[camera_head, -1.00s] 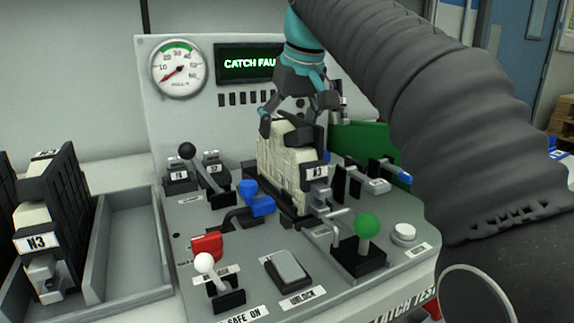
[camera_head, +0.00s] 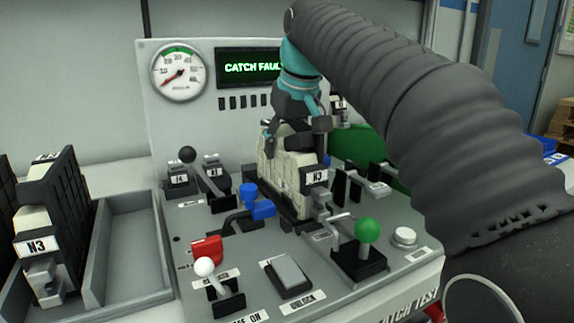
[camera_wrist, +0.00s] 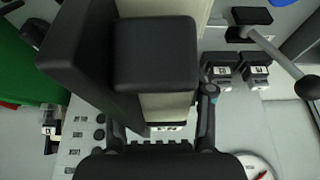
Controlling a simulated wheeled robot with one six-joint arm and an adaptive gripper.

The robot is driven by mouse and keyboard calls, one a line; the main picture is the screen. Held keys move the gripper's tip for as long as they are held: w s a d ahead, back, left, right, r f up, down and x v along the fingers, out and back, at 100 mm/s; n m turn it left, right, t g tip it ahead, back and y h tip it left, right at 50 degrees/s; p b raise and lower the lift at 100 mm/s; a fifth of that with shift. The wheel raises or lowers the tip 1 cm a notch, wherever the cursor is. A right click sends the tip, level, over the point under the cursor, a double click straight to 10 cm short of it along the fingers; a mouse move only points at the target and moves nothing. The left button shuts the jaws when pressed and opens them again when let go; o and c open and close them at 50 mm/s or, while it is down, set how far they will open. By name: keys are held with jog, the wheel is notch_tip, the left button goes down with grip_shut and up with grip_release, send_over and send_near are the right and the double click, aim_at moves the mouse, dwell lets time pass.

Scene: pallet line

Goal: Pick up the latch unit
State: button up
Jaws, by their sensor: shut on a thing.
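The latch unit (camera_head: 284,169) is a cream ribbed block with black parts and an N3 label, standing upright in the fixture on the test bench. My gripper (camera_head: 296,131) is over its top with the fingers down on either side, shut on it. In the wrist view, the unit's black top block (camera_wrist: 155,55) and cream body (camera_wrist: 166,108) lie between the fingers (camera_wrist: 160,112). The unit's lower edge is partly hidden by bench parts. I see no clear gap under it.
A blue clamp handle (camera_head: 257,203), black-knob lever (camera_head: 188,154), green-knob lever (camera_head: 368,230) and white-knob lever (camera_head: 205,266) surround the fixture. A grey tray (camera_head: 133,242) at left holds another N3 unit (camera_head: 38,228) and has an empty bay. The screen (camera_head: 248,67) reads CATCH FAULT.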

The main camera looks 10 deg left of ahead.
aim_at(284, 127)
jog(key=shift+r, duration=0.15)
jog(key=shift+r, duration=1.65)
jog(key=s+d+r, duration=0.6)
jog(key=d+r, duration=0.1)
jog(key=d, duration=0.2)
jog(key=shift+s+d+r, duration=0.2)
jog(key=shift+s+d, duration=0.05)
jog(key=shift+d, duration=0.1)
